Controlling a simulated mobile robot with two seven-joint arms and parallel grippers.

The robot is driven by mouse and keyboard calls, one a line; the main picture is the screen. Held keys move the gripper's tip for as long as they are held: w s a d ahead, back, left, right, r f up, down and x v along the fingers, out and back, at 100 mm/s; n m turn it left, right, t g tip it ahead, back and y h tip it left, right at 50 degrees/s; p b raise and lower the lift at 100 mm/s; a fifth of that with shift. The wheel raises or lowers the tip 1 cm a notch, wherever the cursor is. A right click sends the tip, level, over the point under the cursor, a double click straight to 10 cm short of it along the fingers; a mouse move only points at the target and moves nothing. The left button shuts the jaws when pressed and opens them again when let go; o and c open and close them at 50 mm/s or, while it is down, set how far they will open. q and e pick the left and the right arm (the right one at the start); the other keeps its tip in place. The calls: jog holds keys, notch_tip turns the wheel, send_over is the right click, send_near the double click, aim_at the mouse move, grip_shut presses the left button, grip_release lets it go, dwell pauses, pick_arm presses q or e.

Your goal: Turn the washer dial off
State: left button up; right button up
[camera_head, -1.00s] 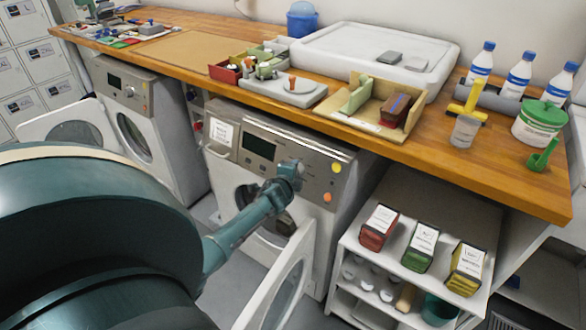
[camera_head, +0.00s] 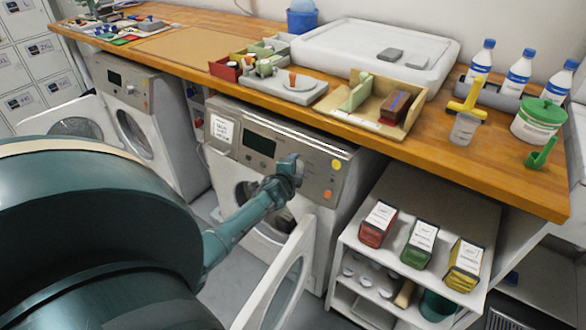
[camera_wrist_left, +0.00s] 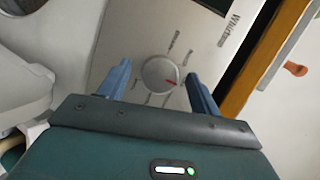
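The middle washer (camera_head: 232,171) has a grey control panel with a dark display. Its dial (camera_wrist_left: 158,73) shows in the left wrist view as a round grey knob with a red pointer, ringed by small labels. The pointer aims toward the lower right of that view. My left gripper (camera_wrist_left: 157,70) is open, its two blue fingers apart on either side of the dial; I cannot tell whether they touch it. In the head view my left gripper (camera_head: 289,170) is in front of the panel and hides the dial. My right gripper is not in view.
The washer's door (camera_head: 284,283) stands open below my forearm. Yellow and orange buttons (camera_head: 327,194) sit right of the gripper. The wooden counter (camera_head: 455,165) overhangs above, carrying trays and bottles. A white shelf unit (camera_head: 362,262) with boxes stands at right.

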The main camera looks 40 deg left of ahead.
pick_arm(q)
jog(key=p+v, duration=0.2)
jog(key=v, duration=1.1)
jog(key=shift+d+r, duration=0.1)
dwell(0.3)
